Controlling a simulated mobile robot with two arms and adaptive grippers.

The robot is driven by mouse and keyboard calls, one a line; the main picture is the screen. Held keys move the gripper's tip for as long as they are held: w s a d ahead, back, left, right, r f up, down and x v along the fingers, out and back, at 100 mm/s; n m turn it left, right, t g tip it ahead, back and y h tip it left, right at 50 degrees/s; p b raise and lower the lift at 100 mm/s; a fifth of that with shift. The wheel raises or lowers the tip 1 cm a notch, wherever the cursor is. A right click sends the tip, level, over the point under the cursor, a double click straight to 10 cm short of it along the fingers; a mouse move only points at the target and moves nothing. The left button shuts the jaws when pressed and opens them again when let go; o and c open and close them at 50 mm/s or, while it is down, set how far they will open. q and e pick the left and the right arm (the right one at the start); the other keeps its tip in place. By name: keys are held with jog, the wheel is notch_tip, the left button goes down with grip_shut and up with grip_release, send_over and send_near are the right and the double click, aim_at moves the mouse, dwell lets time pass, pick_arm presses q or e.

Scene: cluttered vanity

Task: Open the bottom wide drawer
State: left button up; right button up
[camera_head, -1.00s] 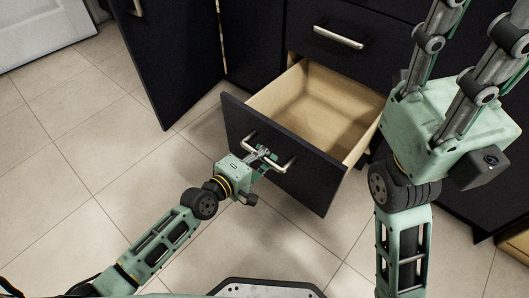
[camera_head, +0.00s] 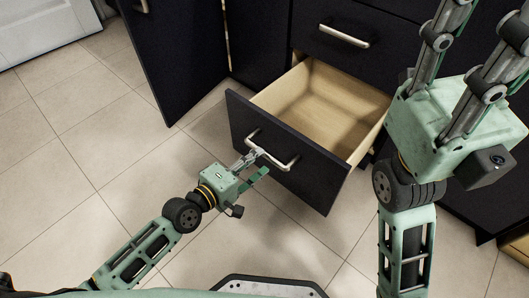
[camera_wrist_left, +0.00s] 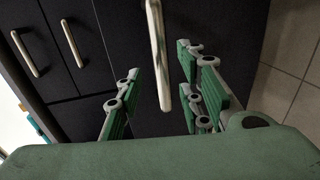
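The bottom wide drawer (camera_head: 285,170) has a dark front and is pulled well out. Its pale wooden inside (camera_head: 322,105) looks empty. A silver bar handle (camera_head: 272,155) crosses its front. My left gripper (camera_head: 255,164) is open at the left part of this handle. In the left wrist view, the handle (camera_wrist_left: 158,50) runs between the spread fingers (camera_wrist_left: 165,90), and no finger visibly clamps it. My right gripper (camera_head: 465,40) is large at the right, near the camera, with fingers pointing up; their tips are out of frame.
A shut drawer with a silver handle (camera_head: 344,36) is above the open one. A dark cabinet door (camera_head: 178,55) stands open at the left. The tiled floor (camera_head: 110,150) is clear in front and to the left. A wooden object (camera_head: 515,247) is at the right edge.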

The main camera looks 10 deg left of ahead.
pick_arm(q)
jog(key=v, duration=0.6)
dwell(0.3)
